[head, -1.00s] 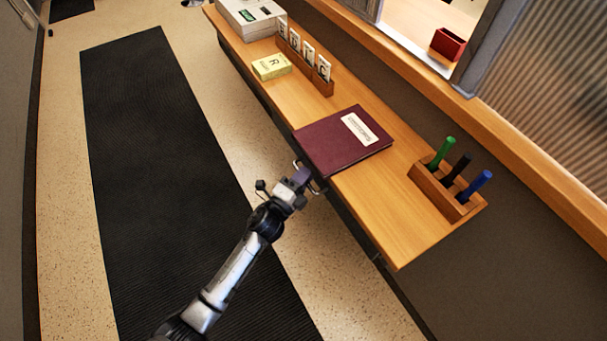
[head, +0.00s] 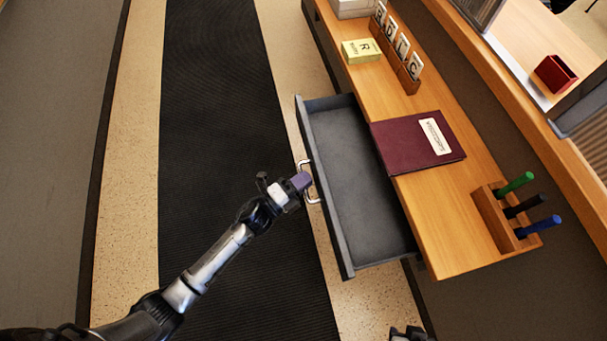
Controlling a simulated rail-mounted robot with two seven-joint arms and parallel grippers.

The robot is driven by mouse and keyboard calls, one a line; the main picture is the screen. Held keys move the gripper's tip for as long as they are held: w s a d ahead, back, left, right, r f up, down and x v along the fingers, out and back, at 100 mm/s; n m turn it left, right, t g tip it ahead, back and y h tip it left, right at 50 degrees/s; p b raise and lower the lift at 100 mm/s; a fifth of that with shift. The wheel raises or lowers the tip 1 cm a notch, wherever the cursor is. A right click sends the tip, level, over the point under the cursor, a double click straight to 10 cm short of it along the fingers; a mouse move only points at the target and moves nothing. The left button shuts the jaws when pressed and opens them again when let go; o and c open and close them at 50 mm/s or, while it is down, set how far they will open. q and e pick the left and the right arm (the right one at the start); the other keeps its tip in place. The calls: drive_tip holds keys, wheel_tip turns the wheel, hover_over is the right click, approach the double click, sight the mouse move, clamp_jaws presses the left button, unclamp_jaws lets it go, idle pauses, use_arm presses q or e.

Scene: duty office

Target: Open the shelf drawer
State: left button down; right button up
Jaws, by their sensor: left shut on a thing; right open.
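The shelf drawer (head: 345,271) is pulled out from under the wooden shelf (head: 450,220). Its grey inside shows and looks empty. A metal bar handle (head: 313,200) is on the drawer's front. My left gripper (head: 302,182) is at the handle, shut on it; the fingers hide part of the bar. Only a small part of my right gripper (head: 408,334) shows at the bottom edge, below the shelf's near end. It holds nothing that I can see.
On the shelf lie a maroon book (head: 405,148), a pen holder (head: 492,216) with green, black and blue markers, a yellow box (head: 361,50) and a rack of letter cards (head: 409,80). A black mat (head: 215,120) runs along the open floor on the left.

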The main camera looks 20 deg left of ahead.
idle(0.3)
use_arm(q)
drive_tip(key=c, duration=1.4)
unclamp_jaws()
drive_tip(key=shift+c, duration=0.2)
drive_tip(key=v, duration=1.3)
drive_tip(key=shift+s+a+p, duration=0.25)
drive_tip(key=shift+a+p, duration=0.1)
